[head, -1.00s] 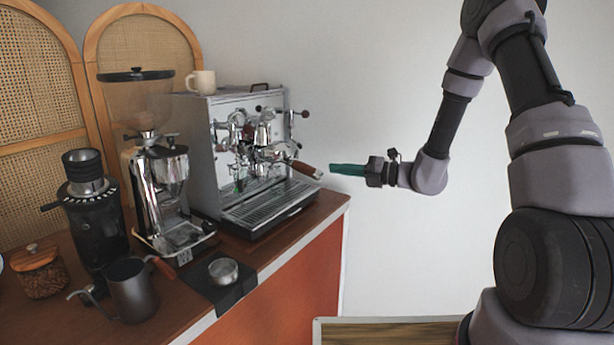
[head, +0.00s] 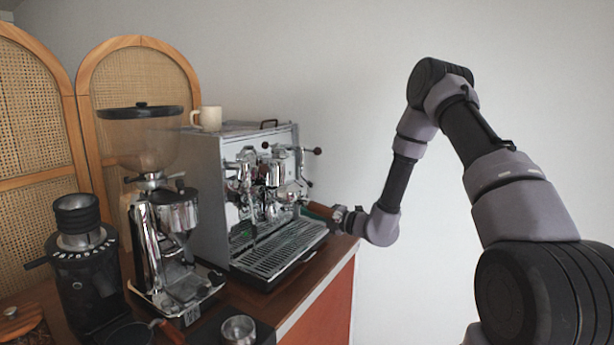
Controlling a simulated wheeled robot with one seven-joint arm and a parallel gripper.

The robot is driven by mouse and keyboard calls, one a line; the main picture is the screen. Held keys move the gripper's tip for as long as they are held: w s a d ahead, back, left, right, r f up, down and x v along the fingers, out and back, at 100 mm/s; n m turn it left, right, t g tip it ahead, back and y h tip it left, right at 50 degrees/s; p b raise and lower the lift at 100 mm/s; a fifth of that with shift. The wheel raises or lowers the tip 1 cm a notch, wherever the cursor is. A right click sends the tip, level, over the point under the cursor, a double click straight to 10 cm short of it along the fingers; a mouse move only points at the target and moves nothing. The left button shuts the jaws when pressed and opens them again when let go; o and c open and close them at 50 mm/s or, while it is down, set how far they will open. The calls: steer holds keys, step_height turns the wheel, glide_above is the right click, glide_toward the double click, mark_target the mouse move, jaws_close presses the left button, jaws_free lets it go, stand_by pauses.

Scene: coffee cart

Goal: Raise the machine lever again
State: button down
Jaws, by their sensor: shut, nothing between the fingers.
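The chrome espresso machine (head: 208,170) stands on the counter, its front facing right. Chrome fittings and a brew group (head: 272,172) crowd its front; I cannot tell the lever's exact position among them. A brown wooden handle (head: 319,210) sticks out to the right from the group. My gripper (head: 338,215) is at the right of the machine front, close to the end of this handle. The gripper is shut and holds nothing. Its green fingertips are hidden, and I cannot tell whether it touches the handle or the lever.
The drip tray (head: 280,250) lies below the group. A cream cup (head: 207,118) sits on top of the machine. A tall grinder (head: 165,230) and a black grinder (head: 85,270) stand to the left. A metal cup (head: 238,330) is in front.

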steer(key=shift+w+a, duration=0.1)
steer(key=shift+w, duration=0.05)
steer(key=shift+w+a, duration=0.1)
steer(key=shift+a, duration=0.1)
